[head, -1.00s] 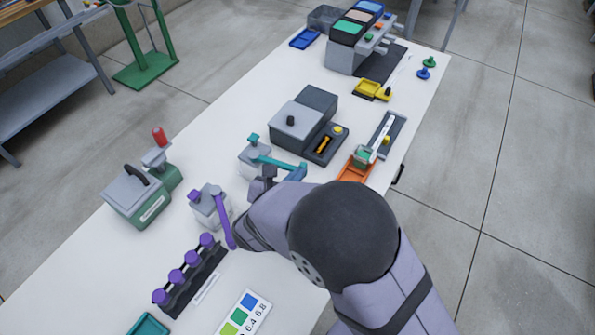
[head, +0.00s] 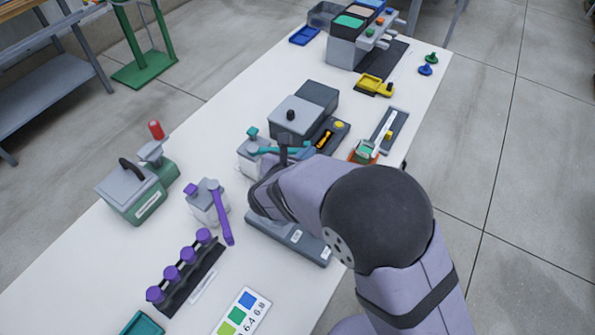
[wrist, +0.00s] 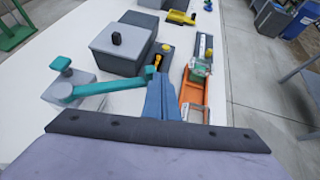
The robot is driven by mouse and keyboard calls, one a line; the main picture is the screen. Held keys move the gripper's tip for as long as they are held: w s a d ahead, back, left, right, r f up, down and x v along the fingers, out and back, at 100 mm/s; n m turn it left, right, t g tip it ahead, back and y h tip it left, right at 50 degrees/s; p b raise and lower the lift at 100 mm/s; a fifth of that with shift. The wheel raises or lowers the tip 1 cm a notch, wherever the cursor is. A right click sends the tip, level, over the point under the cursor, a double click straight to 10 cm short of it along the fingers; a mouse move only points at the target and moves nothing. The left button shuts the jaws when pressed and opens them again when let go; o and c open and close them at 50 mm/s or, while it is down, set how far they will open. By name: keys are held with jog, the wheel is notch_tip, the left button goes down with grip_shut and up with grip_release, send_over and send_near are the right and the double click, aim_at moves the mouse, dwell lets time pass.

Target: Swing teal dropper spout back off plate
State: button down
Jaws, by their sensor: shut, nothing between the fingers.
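The teal dropper is a pale bottle with a teal knob (head: 252,133) and a long teal spout (head: 268,150). In the wrist view its spout (wrist: 105,87) runs right from the bottle to a tip beside my gripper (wrist: 162,92). The fingers are shut and empty, and appear to be against the spout near its tip; exact contact is unclear. In the head view my gripper (head: 287,152) stands in front of part of the spout. A grey plate (head: 290,238) with small white labels lies nearer, partly under my arm, and the teal spout is clear of it.
A grey box (head: 290,117) with a black knob stands just behind the spout. An orange tray (head: 356,156) is to the right. A second dropper with a purple spout (head: 221,215) and a rack of purple-capped vials (head: 188,270) stand at the near left.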

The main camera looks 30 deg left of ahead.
jog(key=shift+a+r, duration=0.1)
jog(key=shift+r, duration=0.05)
jog(key=shift+s, duration=0.6)
jog(key=s+d+r+b, duration=0.1)
jog(key=s+d+r, duration=0.1)
jog(key=s, duration=0.3)
jog(key=s+d+r+b, duration=0.1)
jog(key=s+d+r, duration=0.1)
jog(key=s+d, duration=0.2)
jog(key=shift+v, duration=1.1)
jog(key=shift+f, duration=0.15)
